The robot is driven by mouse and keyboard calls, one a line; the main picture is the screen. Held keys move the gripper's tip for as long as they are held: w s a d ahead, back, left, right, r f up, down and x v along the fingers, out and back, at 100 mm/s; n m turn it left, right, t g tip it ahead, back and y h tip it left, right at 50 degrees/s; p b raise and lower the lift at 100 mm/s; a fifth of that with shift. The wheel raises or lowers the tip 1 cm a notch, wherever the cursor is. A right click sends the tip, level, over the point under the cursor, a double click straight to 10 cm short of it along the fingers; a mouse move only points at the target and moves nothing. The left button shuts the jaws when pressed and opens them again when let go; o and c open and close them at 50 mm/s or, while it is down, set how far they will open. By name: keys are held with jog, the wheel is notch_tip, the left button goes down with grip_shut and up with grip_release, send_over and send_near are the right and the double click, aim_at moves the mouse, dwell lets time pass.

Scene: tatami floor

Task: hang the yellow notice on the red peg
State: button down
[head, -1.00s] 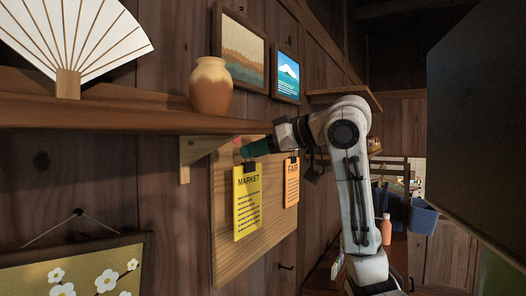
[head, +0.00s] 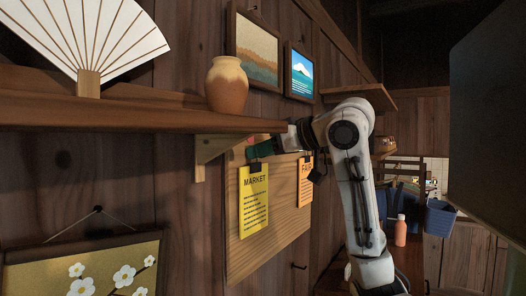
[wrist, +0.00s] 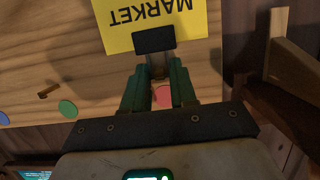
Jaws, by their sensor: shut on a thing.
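The yellow notice (head: 254,205), headed MARKET, hangs upright from a black clip (wrist: 153,39) in front of the wooden board (head: 270,236). My gripper (head: 262,150) is shut on the clip at the notice's top; its green fingers also show in the wrist view (wrist: 156,68). A red disc (wrist: 161,96) on the board shows between the fingers, and its edge shows in the head view (head: 250,139). The red peg itself is hidden behind the fingers and clip. I cannot tell whether the clip is on it.
An orange FAIR notice (head: 305,183) hangs to the right. In the wrist view, a bare wooden peg (wrist: 48,90) stands beside a green disc (wrist: 68,108). A shelf (head: 130,116) with a vase (head: 227,85) and its bracket (head: 207,150) is close above and left of my gripper.

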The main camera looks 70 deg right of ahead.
jog(key=c, duration=0.8)
grip_release()
jog(key=b+v, duration=0.2)
jog(key=v, duration=0.9)
jog(key=shift+w, duration=0.1)
